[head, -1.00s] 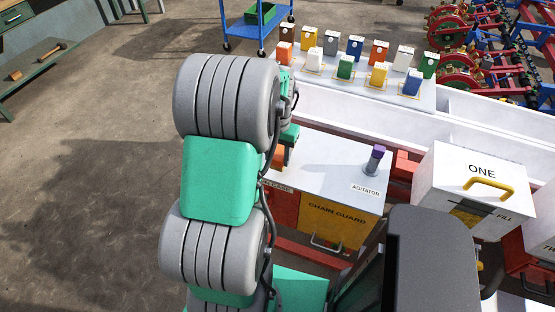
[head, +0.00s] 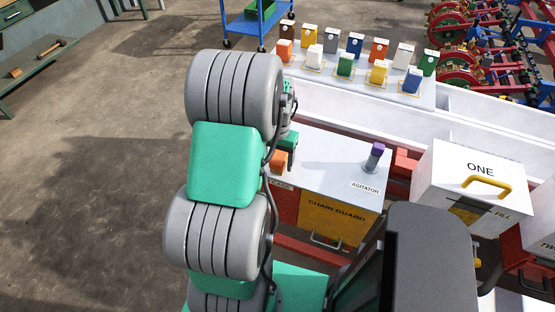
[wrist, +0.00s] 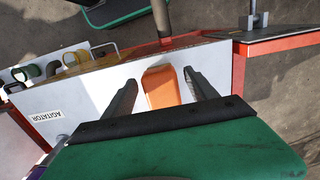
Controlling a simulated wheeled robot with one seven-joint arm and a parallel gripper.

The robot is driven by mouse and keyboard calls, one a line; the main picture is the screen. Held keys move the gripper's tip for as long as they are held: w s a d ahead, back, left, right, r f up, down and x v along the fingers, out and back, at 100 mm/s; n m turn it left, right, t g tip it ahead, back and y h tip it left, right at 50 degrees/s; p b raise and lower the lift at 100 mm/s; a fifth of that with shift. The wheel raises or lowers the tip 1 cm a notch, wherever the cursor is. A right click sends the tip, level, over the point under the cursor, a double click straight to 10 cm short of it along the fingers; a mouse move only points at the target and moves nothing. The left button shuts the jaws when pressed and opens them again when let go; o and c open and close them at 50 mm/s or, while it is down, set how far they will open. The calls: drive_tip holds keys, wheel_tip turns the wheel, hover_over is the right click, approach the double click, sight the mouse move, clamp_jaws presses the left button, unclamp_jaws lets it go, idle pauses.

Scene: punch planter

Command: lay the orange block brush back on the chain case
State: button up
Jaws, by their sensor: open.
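The orange block brush (head: 278,161) sits at the left end of the white top of the chain case (head: 330,165). In the wrist view the brush (wrist: 160,88) is between the two dark fingers of my gripper (wrist: 159,80), with a visible gap on each side. My gripper is open around it. In the head view my arm hides part of the case's left end and most of the gripper. The brush appears to rest on the white top, but its underside is hidden.
A purple-topped lever (head: 374,157) stands by the AGITATOR label. A white box marked ONE (head: 470,185) is to the right. Several coloured blocks stand on a white shelf (head: 370,85) behind. Open floor (head: 90,180) lies to the left.

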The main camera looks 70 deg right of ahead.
wheel_tip(320, 180, up, 12)
drive_tip(key=b, duration=0.2)
drive_tip(key=w+a+r+n+h, duration=0.15)
drive_tip(key=w+a+n, duration=0.25)
drive_tip(key=w+a, duration=0.45)
drive_tip(key=w+a+r+n, duration=0.2)
drive_tip(key=w+a+n, duration=0.25)
drive_tip(key=w, duration=0.65)
drive_tip(key=w+a+n+t, duration=0.1)
drive_tip(key=a+n, duration=0.4)
drive_tip(key=a, duration=1)
drive_tip(key=w+a+n+t+y, duration=0.1)
drive_tip(key=a+n, duration=0.5)
drive_tip(key=a, duration=0.8)
drive_tip(key=shift+w+a+r+t, duration=0.25)
drive_tip(key=shift+w+a+t, duration=0.1)
drive_tip(key=shift+w+t, duration=0.6)
drive_tip(key=shift+w, duration=0.1)
